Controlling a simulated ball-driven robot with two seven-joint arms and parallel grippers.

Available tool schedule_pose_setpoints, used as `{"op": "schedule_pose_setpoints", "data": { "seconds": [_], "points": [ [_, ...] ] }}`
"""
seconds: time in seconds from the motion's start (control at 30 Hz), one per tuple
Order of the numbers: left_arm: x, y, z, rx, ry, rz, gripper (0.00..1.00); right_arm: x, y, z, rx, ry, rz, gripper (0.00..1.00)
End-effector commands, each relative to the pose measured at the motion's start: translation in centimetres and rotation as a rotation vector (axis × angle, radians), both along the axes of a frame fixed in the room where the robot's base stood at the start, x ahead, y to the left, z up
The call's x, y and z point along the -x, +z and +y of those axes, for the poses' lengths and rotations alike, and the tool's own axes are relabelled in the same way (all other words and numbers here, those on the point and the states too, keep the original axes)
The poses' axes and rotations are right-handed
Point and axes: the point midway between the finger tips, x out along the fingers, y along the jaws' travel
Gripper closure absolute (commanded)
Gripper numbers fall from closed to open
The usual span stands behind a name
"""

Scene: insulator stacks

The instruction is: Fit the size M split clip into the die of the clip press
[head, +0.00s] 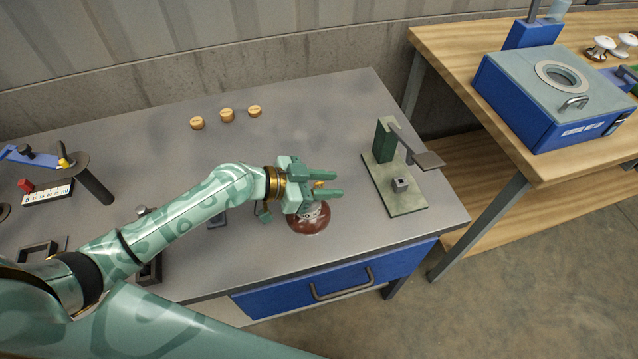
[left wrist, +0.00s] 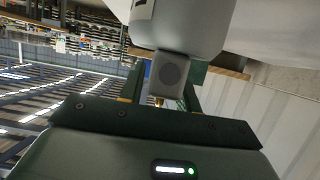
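The clip press (head: 386,140) stands at the right end of the grey bench, with a pale green base plate and a raised lever. Its die (head: 401,184) is a small grey block on the base. My left gripper (head: 335,183) is over the bench, left of the press, fingers apart and pointing right. A small brass-coloured piece (head: 318,184) shows between the fingers; it also shows in the left wrist view (left wrist: 158,102). I cannot tell whether it is a clip or touches the fingers. I cannot identify the size M split clip for certain. My right gripper is out of view.
A red-brown round object (head: 308,219) with white lettering sits just below the gripper. Several round brass-coloured pieces (head: 227,115) lie at the back. A numbered white strip (head: 48,192) is at the left. A wooden bench (head: 450,45) with a blue machine (head: 540,105) stands right.

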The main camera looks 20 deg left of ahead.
Motion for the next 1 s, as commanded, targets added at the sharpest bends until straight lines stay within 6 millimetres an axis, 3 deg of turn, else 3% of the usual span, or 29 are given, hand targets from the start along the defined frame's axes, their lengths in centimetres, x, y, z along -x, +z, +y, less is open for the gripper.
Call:
{"op": "schedule_pose_setpoints", "data": {
  "seconds": [0.03,0.13,0.17,0.63,0.8,1.0],
  "points": [
    [0.0,0.0,0.0,0.0,0.0,0.0,0.7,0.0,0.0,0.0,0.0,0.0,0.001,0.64],
    [0.0,0.0,0.0,0.0,0.0,0.0,0.98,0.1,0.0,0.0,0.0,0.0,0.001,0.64],
    [0.0,0.0,0.0,0.0,0.0,0.0,1.0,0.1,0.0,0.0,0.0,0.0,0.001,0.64],
    [0.0,1.0,0.0,0.001,0.0,-0.002,1.0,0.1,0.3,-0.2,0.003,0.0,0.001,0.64],
    [0.0,3.7,0.1,0.0,-0.002,-0.006,1.0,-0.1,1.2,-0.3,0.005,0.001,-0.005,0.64],
    [3.5,8.1,1.8,-0.005,-0.004,-0.004,1.0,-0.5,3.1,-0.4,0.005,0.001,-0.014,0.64]
  ]
}}
